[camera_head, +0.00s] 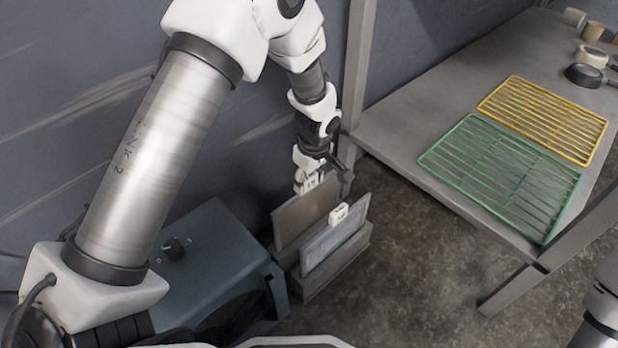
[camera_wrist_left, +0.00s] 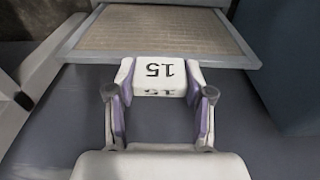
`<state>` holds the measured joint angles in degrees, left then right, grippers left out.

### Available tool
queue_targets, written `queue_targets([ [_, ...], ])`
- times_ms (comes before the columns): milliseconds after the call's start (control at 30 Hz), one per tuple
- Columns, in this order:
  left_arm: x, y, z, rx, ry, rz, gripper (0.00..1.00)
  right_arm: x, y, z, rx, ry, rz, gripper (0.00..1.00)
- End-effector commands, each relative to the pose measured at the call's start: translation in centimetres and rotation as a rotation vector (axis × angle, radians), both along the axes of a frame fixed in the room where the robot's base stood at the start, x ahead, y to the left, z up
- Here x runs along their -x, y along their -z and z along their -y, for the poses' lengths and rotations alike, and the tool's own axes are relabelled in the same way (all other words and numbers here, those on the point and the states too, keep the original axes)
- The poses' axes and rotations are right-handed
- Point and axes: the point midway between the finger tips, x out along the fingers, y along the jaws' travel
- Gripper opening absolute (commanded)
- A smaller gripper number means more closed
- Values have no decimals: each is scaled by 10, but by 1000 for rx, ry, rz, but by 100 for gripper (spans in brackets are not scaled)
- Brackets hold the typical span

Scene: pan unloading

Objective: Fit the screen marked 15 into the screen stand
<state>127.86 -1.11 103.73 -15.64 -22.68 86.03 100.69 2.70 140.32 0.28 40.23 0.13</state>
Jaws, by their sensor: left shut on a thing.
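The screen marked 15 (camera_head: 306,212) is a flat brownish mesh panel in a grey frame, upright at the left side of the screen stand (camera_head: 337,270). Its white tab marked 15 (camera_wrist_left: 160,72) sits between the fingers of my left gripper (camera_wrist_left: 159,90) in the left wrist view. My left gripper (camera_head: 316,182) is shut on this tab at the screen's upper edge. A second screen (camera_head: 335,242) with a white tab stands upright in the stand, to the right of the held one. The lower edge of the held screen is hidden, so I cannot tell whether it is seated. My right gripper is out of view.
A blue-grey box with a black knob (camera_head: 208,262) stands close left of the stand. A wall is behind. Floor right of the stand is clear.

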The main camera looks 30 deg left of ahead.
Motion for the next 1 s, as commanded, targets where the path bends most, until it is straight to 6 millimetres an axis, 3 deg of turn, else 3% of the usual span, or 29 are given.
queue_targets([
  [1000,0,15,0,0,0,0,15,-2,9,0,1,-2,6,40],
])
